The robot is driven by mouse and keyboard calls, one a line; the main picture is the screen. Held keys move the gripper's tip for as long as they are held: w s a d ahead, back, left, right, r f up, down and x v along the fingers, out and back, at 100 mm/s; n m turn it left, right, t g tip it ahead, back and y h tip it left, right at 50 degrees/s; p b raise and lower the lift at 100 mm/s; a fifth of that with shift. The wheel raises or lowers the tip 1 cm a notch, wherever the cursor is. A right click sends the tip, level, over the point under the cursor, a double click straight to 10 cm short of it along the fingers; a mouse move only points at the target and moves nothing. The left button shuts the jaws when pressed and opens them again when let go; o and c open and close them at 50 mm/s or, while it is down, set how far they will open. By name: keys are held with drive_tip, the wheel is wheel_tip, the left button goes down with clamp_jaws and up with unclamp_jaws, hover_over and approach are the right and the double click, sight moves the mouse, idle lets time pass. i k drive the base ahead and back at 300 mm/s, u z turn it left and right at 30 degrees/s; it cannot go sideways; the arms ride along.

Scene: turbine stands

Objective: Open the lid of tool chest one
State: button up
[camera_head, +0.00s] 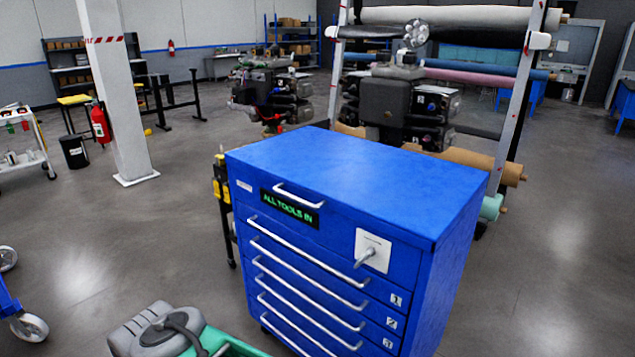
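A blue tool chest (445,290) stands in the middle of the view, its front turned to the lower left. Its flat blue lid (355,180) is down, with bare top. A silver handle (298,196) sits at the upper front edge, above a dark display (290,208) reading "ALL TOOLS IN" in green. A white plate with a grey lever (370,252) is on the right of the front. Several drawers with long silver handles (308,254) are shut, with number labels at their right ends. My gripper is not in view.
A green thing (235,345) with a grey and black object (160,330) stands close at the bottom left. Black engine-like units (395,105) and a rack of rolls (485,75) stand behind the chest. A white pillar (120,95) is at left. Floor right of the chest is clear.

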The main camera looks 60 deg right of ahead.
sight(414, 198)
drive_tip(key=z, duration=1.05)
drive_tip(key=k, duration=0.65)
drive_tip(key=u, duration=0.45)
drive_tip(key=i, duration=1.3)
drive_tip(key=z, duration=0.3)
